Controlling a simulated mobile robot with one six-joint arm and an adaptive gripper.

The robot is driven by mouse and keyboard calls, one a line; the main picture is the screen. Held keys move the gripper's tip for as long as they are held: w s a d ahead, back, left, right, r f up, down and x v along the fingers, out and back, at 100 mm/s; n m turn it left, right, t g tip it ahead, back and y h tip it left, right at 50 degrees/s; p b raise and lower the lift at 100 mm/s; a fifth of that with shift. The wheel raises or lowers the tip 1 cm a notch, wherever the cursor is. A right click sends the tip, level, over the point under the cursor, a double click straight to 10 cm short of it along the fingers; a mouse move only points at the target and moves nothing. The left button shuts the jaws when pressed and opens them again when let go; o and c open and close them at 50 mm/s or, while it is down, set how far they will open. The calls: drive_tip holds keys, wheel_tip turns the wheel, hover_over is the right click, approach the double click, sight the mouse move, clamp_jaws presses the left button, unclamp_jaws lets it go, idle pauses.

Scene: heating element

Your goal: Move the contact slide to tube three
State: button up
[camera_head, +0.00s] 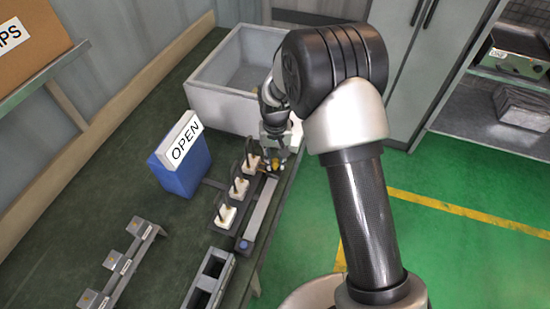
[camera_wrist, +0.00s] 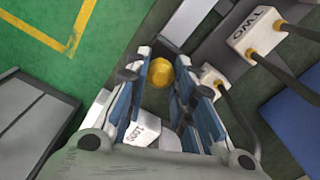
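The contact slide shows as a round yellow knob (camera_wrist: 162,73) beside the row of white tube blocks. My gripper (camera_wrist: 162,62) has its two blue-padded fingers on either side of the knob, and they appear to touch it. In the head view my gripper (camera_head: 276,166) is at the far end of the row, partly hidden by my arm. The tube blocks stand in line: a far block (camera_head: 253,163), a middle block (camera_head: 240,187) and a near block (camera_head: 226,215). In the wrist view, one block (camera_wrist: 255,32) is labelled TWO. The slide's body is mostly hidden.
A grey bar (camera_head: 262,207) runs beside the blocks, with a blue knob (camera_head: 245,245) near its near end. A blue OPEN sign (camera_head: 183,164) stands left. A grey bin (camera_head: 222,100) is behind. Another fixture (camera_head: 122,262) and a slotted dark frame (camera_head: 211,277) lie nearer.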

sight(276, 160)
drive_tip(key=shift+o, duration=1.3)
drive_tip(key=shift+w+d, duration=0.15)
drive_tip(key=shift+w, duration=0.15)
drive_tip(key=shift+o, duration=1.1)
drive_tip(key=shift+s, duration=0.1)
wheel_tip(276, 160, up, 12)
